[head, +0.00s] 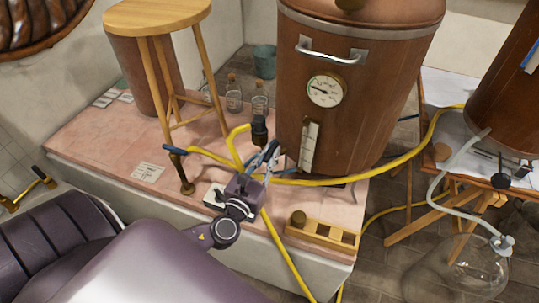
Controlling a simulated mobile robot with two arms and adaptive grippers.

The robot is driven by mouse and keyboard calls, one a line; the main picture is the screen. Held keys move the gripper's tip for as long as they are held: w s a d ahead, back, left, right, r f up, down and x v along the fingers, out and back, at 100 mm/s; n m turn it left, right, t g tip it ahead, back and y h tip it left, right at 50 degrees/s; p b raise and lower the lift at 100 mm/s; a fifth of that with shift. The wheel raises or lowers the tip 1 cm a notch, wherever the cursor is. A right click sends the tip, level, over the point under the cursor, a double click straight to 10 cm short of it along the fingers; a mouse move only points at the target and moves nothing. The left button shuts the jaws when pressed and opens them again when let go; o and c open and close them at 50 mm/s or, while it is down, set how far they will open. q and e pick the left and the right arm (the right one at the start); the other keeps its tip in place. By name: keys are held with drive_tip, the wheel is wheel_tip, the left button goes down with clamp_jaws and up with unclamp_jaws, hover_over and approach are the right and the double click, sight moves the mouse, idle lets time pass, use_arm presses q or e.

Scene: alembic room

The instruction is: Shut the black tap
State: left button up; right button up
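My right gripper is not in view.
A brass tap with a blue handle (174,149) stands to the left, near a wooden stool (157,18). Glass bottles (233,97) stand behind. Yellow hoses (330,181) cross the platform. A wooden rack (322,232) lies at front right, and a glass flask (475,268) beyond.

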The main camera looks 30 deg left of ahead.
use_arm(q)
clamp_jaws()
drive_tip(key=shift+d+y, duration=0.1)
drive_tip(key=shift+y, duration=0.2)
drive_tip(key=shift+w+d+r+n+g+y+p, duration=0.1)
drive_tip(key=shift+d+n+g+y+p, duration=0.1)
drive_tip(key=shift+n+y+p, duration=0.25)
drive_tip(key=shift+d+n+g+y+p, duration=0.1)
drive_tip(key=shift+n+g+y+p, duration=0.1)
drive_tip(key=shift+n+y, duration=0.35)
drive_tip(key=shift+w+d+n+g+y+b, duration=0.25)
drive_tip(key=shift+n+g+y+b, duration=0.15)
drive_tip(key=shift+n+g+y, duration=1.1)
drive_tip(key=shift+w+d+n+g+y+b, duration=0.25)
drive_tip(key=shift+n+g+y+b, duration=0.2)
drive_tip(key=shift+n+g+y, duration=1.1)
drive_tip(key=shift+w+d+n+g+y+b, duration=0.35)
drive_tip(key=shift+n+g+y, duration=0.7)
drive_tip(key=shift+y, duration=0.9)
drive_tip(key=shift+s+a, duration=0.1)
